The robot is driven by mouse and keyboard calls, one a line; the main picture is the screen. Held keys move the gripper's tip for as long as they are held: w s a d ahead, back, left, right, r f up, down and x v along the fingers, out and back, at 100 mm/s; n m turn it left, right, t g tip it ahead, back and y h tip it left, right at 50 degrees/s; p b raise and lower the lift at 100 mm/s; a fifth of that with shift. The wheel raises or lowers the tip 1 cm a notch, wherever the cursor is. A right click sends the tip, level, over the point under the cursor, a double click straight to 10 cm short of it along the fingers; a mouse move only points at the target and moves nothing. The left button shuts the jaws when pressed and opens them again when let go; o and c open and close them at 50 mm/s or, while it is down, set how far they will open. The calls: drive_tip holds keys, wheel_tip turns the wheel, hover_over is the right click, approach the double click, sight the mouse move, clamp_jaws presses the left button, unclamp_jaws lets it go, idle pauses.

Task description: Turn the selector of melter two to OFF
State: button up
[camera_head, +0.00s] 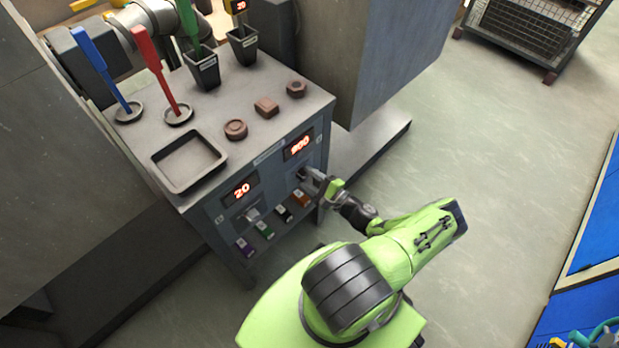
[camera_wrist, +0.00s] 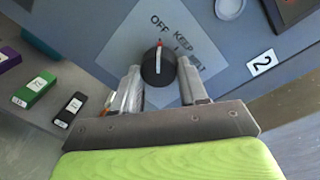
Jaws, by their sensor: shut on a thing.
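The selector of melter two is a round black knob (camera_wrist: 158,68) with a red-and-white pointer, on a light plate marked OFF and KEEP, beside a tag with the number 2. Its pointer points up in the wrist view, just below the word OFF and left of KEEP. My gripper (camera_wrist: 160,80) has one finger on each side of the knob and is shut on it. In the head view my gripper (camera_head: 311,177) is at the cabinet's front, below a lit display (camera_head: 299,145) that seems to read 900; the knob is mostly hidden there.
A second display (camera_head: 241,190) reads 20 on the cabinet's left half. Several coloured labelled blocks, including a green one (camera_wrist: 35,89) and a black one (camera_wrist: 69,109), sit on a low shelf left of my gripper. A shallow tray (camera_head: 190,160) lies on top.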

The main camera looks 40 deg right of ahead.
idle(0.3)
drive_tip(key=o, duration=1.1)
drive_tip(key=shift+c, duration=0.2)
drive_tip(key=shift+s, duration=0.1)
drive_tip(key=s+d+p, duration=0.1)
drive_tip(key=s+p, duration=0.1)
drive_tip(key=s, duration=1.3)
drive_tip(key=shift+s+r, duration=0.3)
drive_tip(key=shift+r, duration=0.05)
drive_tip(key=shift+d+r+n, duration=0.1)
drive_tip(key=shift+d+n, duration=0.05)
drive_tip(key=shift+n, duration=0.15)
